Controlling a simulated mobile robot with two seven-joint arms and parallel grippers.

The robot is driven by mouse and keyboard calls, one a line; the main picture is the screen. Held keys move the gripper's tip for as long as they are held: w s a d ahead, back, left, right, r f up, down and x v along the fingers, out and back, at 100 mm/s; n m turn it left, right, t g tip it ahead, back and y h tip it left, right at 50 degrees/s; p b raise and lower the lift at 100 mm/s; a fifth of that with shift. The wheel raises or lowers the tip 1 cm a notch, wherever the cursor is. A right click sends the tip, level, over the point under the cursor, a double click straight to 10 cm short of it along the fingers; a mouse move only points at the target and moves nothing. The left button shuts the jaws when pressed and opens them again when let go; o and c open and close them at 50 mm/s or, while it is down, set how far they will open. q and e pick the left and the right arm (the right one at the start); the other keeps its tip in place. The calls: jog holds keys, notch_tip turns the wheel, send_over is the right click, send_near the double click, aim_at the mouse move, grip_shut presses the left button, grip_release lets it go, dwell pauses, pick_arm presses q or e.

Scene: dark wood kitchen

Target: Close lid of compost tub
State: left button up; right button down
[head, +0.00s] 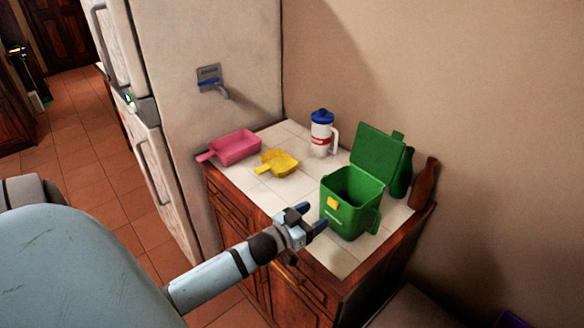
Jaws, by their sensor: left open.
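The green compost tub (345,214) stands on the tiled counter, near its right front part. Its green lid (378,154) is open, raised upright at the back of the tub. A yellow patch shows on the tub's front. My left gripper (309,217) is open and empty, just left of the tub's front wall, below the level of the lid. I cannot tell whether it touches the tub. My right gripper is not in view.
A pink scoop (235,147), a yellow scoop (281,162) and a white jug with blue top (322,136) stand left of and behind the tub. A green bottle (402,174) and a brown bottle (425,184) stand close to its right. The fridge (215,45) borders the counter's left side.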

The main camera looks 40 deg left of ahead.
pick_arm(q)
jog(key=s+a, duration=0.1)
jog(key=s, duration=0.7)
jog(key=shift+s+b, duration=0.15)
jog(key=shift+b, duration=0.3)
